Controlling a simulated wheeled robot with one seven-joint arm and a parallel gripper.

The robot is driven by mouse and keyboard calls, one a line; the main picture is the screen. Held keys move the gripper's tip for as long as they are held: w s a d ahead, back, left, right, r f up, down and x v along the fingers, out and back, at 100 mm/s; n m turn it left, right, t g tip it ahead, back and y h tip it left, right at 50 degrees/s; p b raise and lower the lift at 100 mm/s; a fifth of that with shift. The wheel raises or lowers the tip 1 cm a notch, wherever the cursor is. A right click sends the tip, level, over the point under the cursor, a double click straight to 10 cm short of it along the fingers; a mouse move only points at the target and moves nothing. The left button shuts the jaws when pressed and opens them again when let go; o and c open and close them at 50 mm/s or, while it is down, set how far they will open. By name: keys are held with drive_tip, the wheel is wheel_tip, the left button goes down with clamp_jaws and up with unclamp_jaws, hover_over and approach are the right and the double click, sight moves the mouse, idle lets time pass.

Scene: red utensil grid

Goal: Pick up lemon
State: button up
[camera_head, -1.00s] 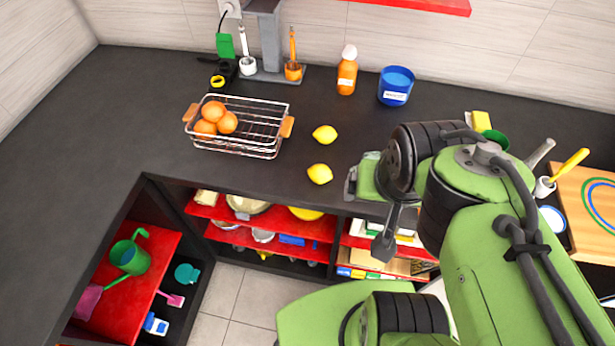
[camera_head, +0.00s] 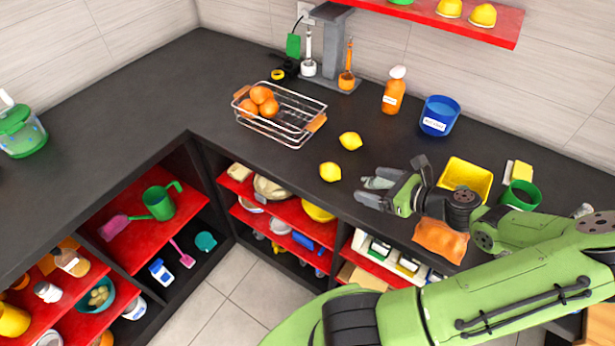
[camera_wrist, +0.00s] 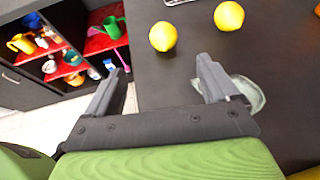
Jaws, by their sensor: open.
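Two yellow lemons lie on the dark counter in the head view. The nearer lemon (camera_head: 330,172) is close to the counter's front edge, and the farther lemon (camera_head: 350,141) is a little behind it and to the right. My gripper (camera_head: 368,191) is open and empty, just right of the nearer lemon and apart from it. In the wrist view, the nearer lemon (camera_wrist: 163,36) and the farther lemon (camera_wrist: 229,16) show beyond the open fingers (camera_wrist: 160,85). Neither lemon is between the fingers.
A wire basket (camera_head: 264,134) with oranges stands left of the lemons. An orange bottle (camera_head: 394,92), a blue tub (camera_head: 439,115) and a yellow bin (camera_head: 466,178) stand behind and right. Open red shelves (camera_head: 283,232) lie below the counter.

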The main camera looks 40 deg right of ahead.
sight(330, 170)
drive_tip(key=shift+w+d+m, duration=0.1)
drive_tip(key=shift+d+m, duration=0.1)
drive_tip(key=shift+m, duration=0.1)
drive_tip(key=b+x, duration=0.3)
drive_tip(key=x, duration=1.2)
drive_tip(key=shift+w+f, duration=0.3)
drive_tip(key=shift+s+r, duration=0.1)
drive_tip(key=shift+c, duration=0.3)
drive_tip(key=c, duration=1.1)
drive_tip(key=shift+o, duration=0.2)
drive_tip(key=shift+r, duration=0.1)
wheel_tip(330, 170, up, 10)
drive_tip(key=p, duration=0.3)
